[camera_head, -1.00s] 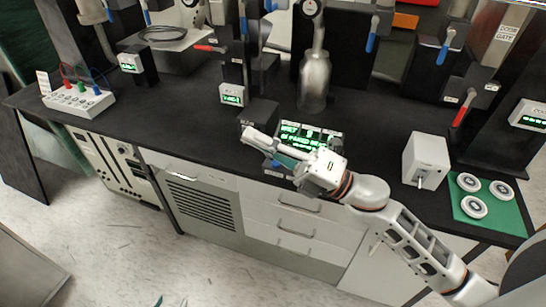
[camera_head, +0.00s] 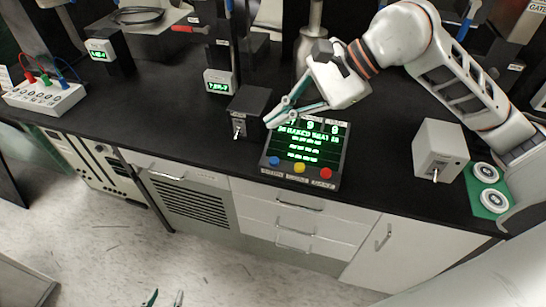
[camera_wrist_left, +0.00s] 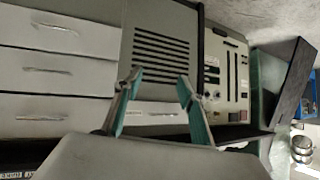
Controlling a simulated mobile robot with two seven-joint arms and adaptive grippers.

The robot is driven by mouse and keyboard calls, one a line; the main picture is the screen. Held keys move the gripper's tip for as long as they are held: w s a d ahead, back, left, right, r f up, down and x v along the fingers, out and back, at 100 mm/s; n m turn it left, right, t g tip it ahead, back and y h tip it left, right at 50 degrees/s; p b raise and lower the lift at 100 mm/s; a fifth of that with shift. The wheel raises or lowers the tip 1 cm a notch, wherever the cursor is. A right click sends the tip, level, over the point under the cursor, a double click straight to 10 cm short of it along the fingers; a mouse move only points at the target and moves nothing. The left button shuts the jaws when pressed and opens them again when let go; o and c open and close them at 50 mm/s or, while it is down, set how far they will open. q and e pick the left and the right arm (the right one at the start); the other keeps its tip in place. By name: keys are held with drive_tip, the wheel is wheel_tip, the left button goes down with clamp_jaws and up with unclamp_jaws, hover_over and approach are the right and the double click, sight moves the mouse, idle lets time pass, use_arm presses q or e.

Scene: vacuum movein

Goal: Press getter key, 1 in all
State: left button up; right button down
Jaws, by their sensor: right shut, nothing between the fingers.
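A dark control panel (camera_head: 338,160) with a green-lit screen (camera_head: 308,140) stands on the bench in the head view. Along its front edge are a blue key (camera_head: 276,161), a yellow key (camera_head: 299,167) and a red key (camera_head: 325,173). Their small labels are too blurred to read, so I cannot tell which is the getter key. My right gripper (camera_head: 272,121) is shut and empty, over the panel's upper left corner, behind the keys. My left gripper (camera_head: 164,298) shows only its fingertips at the bottom of the head view. In the left wrist view (camera_wrist_left: 158,80) its fingers are spread and empty, facing the cabinet fronts.
A black switch box (camera_head: 248,105) stands just left of the panel. A white switch box (camera_head: 440,150) is to the right, beside a green mat (camera_head: 478,208) with metal discs. A white box with coloured leads (camera_head: 45,97) is at left. Drawers lie below the bench edge.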

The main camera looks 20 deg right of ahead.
sight(278, 160)
use_arm(q)
drive_tip(key=shift+s+f, duration=0.1)
use_arm(e)
drive_tip(key=shift+f, duration=0.1)
wheel_tip(278, 160, down, 8)
drive_tip(key=b, duration=0.4)
drive_tip(key=shift+f+b, duration=0.1)
drive_tip(key=shift+b, duration=0.2)
drive_tip(key=shift+f, duration=0.25)
use_arm(q)
drive_tip(key=f, duration=0.2)
drive_tip(key=w+a+f, duration=0.1)
drive_tip(key=shift+a, duration=0.1)
drive_tip(key=shift+s+f, duration=0.15)
drive_tip(key=shift+s, duration=0.15)
drive_tip(key=shift+f, duration=0.1)
drive_tip(key=shift+s+f+b, duration=0.25)
drive_tip(key=shift+f+b, duration=0.15)
use_arm(e)
drive_tip(key=shift+f, duration=0.4)
